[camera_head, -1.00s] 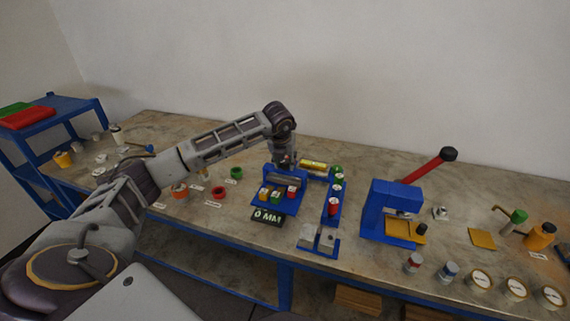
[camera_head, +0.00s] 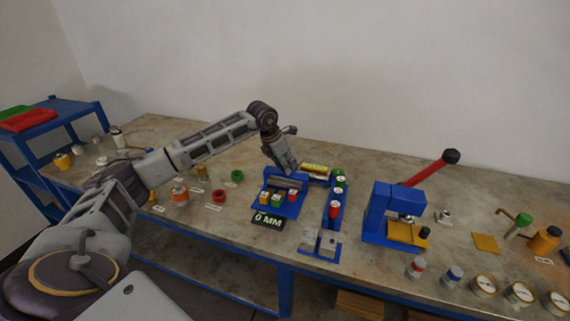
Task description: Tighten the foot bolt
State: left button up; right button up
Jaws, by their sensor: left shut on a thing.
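My left gripper (camera_head: 286,168) is above the back of a blue fixture (camera_head: 287,205), tilted down to the right. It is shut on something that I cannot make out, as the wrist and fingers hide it. The fixture carries a grey roller-like bar and several small coloured blocks, with a dark "0 MM" sign (camera_head: 268,220) in front. I cannot pick out the foot bolt; it is too small to tell or hidden. My right gripper is not in view.
A yellow cylinder (camera_head: 315,169) lies right of the gripper. A blue rail (camera_head: 332,212) with coloured knobs and a blue press (camera_head: 377,211) with a red lever (camera_head: 426,172) stand further right.

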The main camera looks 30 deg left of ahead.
pick_arm(q)
jog(key=m+h, duration=0.1)
jog(key=m, duration=0.2)
jog(key=shift+a+g, duration=0.1)
jog(key=shift+g, duration=0.3)
jog(key=m+g+h+p, duration=0.1)
jog(key=m, duration=0.3)
jog(key=shift+w, duration=0.1)
jog(key=m+g+h, duration=0.1)
jog(key=m, duration=0.2)
jog(key=shift+m, duration=0.3)
jog(key=shift+w+a+m+g, duration=0.1)
jog(key=shift+m+g, duration=0.4)
jog(key=shift+m, duration=0.5)
jog(key=shift+m+g, duration=0.4)
jog(key=shift+m, duration=0.6)
jog(key=shift+w+m+g, duration=0.1)
jog(key=shift+m+g, duration=0.3)
jog(key=shift+m, duration=0.7)
jog(key=shift+m+g+b, duration=0.35)
jog(key=shift+m+g, duration=0.05)
jog(key=shift+m, duration=0.6)
jog(key=shift+m+g+y, duration=0.3)
jog(key=shift+m, duration=0.6)
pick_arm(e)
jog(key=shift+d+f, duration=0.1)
